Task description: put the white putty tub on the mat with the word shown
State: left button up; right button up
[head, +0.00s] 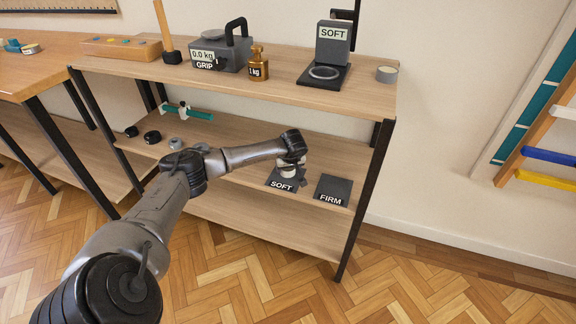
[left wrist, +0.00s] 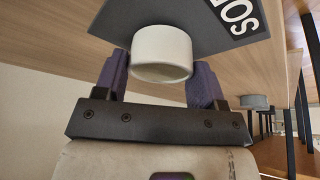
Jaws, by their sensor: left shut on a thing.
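The white putty tub (left wrist: 161,54) is held between the purple fingers of my left gripper (left wrist: 160,78) in the left wrist view. In the head view the tub (head: 288,171) shows below my left gripper (head: 291,163), over the back part of the dark mat labelled SOFT (head: 281,185) on the middle shelf. I cannot tell whether the tub's base touches the mat. The mat labelled FIRM (head: 333,190) lies to its right, bare. The upright display (head: 332,44) on the top shelf shows the word SOFT. My right gripper is not in view.
The top shelf (head: 290,92) overhangs the mats. It carries a grip gauge (head: 218,57), a brass 1 kg weight (head: 258,66) and a grey tub (head: 387,74). Small dark pieces (head: 152,137) and a teal bar (head: 195,113) lie left on the middle shelf. A post (head: 368,195) stands right of FIRM.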

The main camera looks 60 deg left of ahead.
pick_arm(q)
jog(key=shift+f, duration=0.3)
dwell(0.5)
jog(key=o, duration=1.2)
jog(key=shift+c, duration=0.2)
jog(key=shift+r, duration=0.15)
notch_tip(320, 180, up, 6)
jog(key=p, duration=0.5)
jog(key=shift+f, duration=0.2)
jog(key=shift+r+p, duration=1.9)
jog(key=shift+r, duration=0.15)
